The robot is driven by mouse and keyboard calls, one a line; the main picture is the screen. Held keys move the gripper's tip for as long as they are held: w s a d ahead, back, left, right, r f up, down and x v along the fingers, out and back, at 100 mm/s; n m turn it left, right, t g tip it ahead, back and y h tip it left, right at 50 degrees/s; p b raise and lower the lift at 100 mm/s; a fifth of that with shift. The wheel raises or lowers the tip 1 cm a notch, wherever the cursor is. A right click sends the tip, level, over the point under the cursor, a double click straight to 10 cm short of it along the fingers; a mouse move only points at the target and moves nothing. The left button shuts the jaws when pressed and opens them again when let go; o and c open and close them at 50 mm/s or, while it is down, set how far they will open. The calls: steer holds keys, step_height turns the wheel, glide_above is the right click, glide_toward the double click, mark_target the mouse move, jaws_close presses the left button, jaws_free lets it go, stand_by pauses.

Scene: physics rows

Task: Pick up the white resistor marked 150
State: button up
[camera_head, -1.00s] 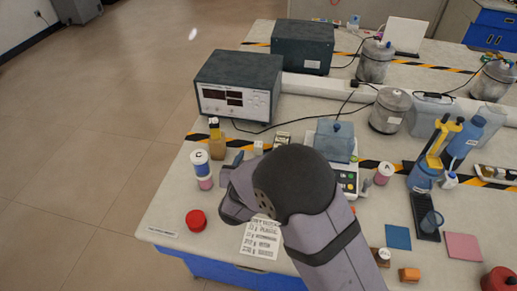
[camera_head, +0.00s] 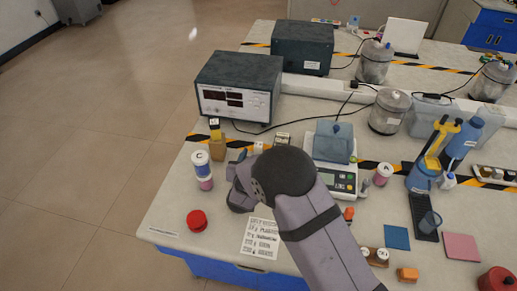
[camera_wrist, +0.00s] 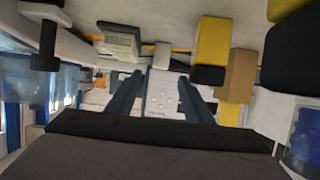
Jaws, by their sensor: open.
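A small white block (camera_head: 258,147) stands on the bench behind my gripper in the head view. It may be the white resistor, but I cannot read a 150 on it. What looks like the same block (camera_wrist: 162,55) shows in the wrist view, just beyond the space between the fingertips. My gripper (camera_wrist: 163,78) is open, its two dark blue fingers apart with nothing held. In the head view my gripper (camera_head: 243,157) is mostly hidden by my wrist, with one fingertip showing close to the left of the block.
A labelled box (camera_head: 283,139) and a scale (camera_head: 337,178) stand to the right. A yellow and black piece on a tan block (camera_head: 217,150) stands to the left, beside stacked jars (camera_head: 202,171). A power supply (camera_head: 238,88) stands behind. A printed sheet (camera_head: 261,238) lies in front.

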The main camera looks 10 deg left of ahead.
mark_target(258, 145)
steer(key=shift+p+x, duration=0.45)
steer(key=shift+x, duration=2.55)
steer(key=c, duration=1.1)
steer(key=shift+c, duration=0.2)
steer(key=shift+r, duration=0.1)
step_height(258, 145, up, 10)
steer(key=b, duration=0.1)
